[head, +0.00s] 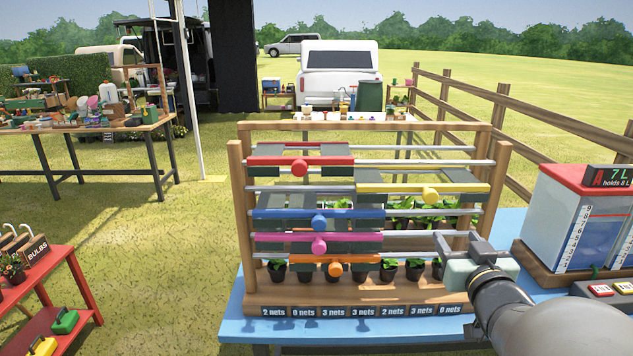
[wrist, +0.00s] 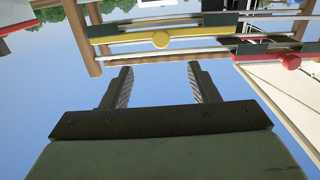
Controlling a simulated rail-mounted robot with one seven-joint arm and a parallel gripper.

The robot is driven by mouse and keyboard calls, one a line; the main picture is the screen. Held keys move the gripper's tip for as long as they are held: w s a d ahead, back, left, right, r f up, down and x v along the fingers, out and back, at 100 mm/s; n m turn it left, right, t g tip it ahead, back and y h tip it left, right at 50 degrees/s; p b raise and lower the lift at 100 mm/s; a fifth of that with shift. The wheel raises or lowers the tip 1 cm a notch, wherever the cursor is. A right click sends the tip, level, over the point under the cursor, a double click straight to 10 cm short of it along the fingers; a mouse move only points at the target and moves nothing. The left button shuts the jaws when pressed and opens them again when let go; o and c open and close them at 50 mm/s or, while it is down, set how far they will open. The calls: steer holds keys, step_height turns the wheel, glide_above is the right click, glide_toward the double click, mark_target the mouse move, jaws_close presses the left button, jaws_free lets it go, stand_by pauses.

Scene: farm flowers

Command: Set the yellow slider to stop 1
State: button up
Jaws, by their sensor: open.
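The yellow slider (head: 423,188) is a bar with a round yellow knob, on a rail at the right part of a wooden rack (head: 238,200) in the head view. The yellow slider also shows in the wrist view (wrist: 120,34), with its knob beyond and between the fingertips. My gripper (head: 442,243) is at the right side of the rack, lower than the yellow slider. In the wrist view my gripper (wrist: 160,68) is open and empty, with its fingers apart from the yellow knob. I see no stop numbers.
A red slider (head: 300,160) is above and left. Blue (head: 318,213), pink (head: 318,237) and orange (head: 335,259) sliders are below. Potted plants (head: 365,270) stand in the rack. A tank (head: 578,225) stands at the right on the blue table (head: 235,325).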

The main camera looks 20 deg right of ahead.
mark_target(432, 199)
steer(key=x, duration=0.5)
steer(key=p+x, duration=0.1)
steer(key=x, duration=0.5)
steer(key=p+x, duration=0.1)
steer(key=x, duration=0.5)
steer(key=shift+w+r, duration=0.1)
steer(key=shift+r, duration=0.3)
